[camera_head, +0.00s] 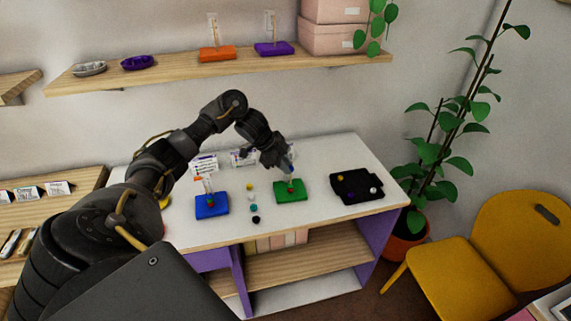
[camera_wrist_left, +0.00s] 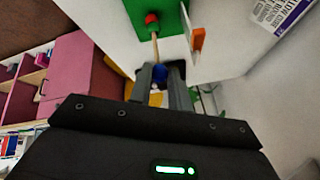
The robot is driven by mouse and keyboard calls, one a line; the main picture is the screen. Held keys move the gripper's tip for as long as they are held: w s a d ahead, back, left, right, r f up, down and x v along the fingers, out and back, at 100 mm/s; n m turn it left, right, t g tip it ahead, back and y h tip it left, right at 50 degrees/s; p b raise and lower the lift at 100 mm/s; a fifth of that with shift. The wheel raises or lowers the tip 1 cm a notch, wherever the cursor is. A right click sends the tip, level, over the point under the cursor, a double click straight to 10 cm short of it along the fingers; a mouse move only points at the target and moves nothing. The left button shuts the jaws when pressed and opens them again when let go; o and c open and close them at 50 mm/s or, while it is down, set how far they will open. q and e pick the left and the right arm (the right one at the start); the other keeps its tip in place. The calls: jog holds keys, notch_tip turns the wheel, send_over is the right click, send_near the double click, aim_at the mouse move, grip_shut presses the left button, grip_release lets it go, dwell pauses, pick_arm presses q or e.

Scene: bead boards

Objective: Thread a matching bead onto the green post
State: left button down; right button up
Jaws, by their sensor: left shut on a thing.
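The green board (camera_head: 301,197) stands on the white table with a thin upright post and a red bead (camera_head: 290,190) low on it. In the left wrist view the green board (camera_wrist_left: 176,18), the red bead (camera_wrist_left: 152,19) and the wooden post (camera_wrist_left: 155,45) show ahead of the fingers. My left gripper (camera_head: 288,165) is above the green board, shut on a blue bead (camera_wrist_left: 160,73). The bead lies in line with the post's tip; I cannot tell whether it is around the tip or just above it. My right gripper is not in view.
A blue board (camera_head: 222,211) with beads on its post stands to the left. Loose beads, including a teal bead (camera_head: 253,208), lie in a column between the boards. A black tray (camera_head: 362,199) with a few beads is at the right. An orange tag (camera_wrist_left: 198,39) stands beside the post.

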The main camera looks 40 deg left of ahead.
pick_arm(q)
jog(key=shift+f, duration=0.35)
dwell(0.4)
jog(key=shift+f+b, duration=0.3)
jog(key=shift+f, duration=0.15)
jog(key=shift+f, duration=0.4)
jog(key=shift+f, duration=0.15)
jog(key=c, duration=1.2)
grip_release()
jog(key=shift+c, duration=0.2)
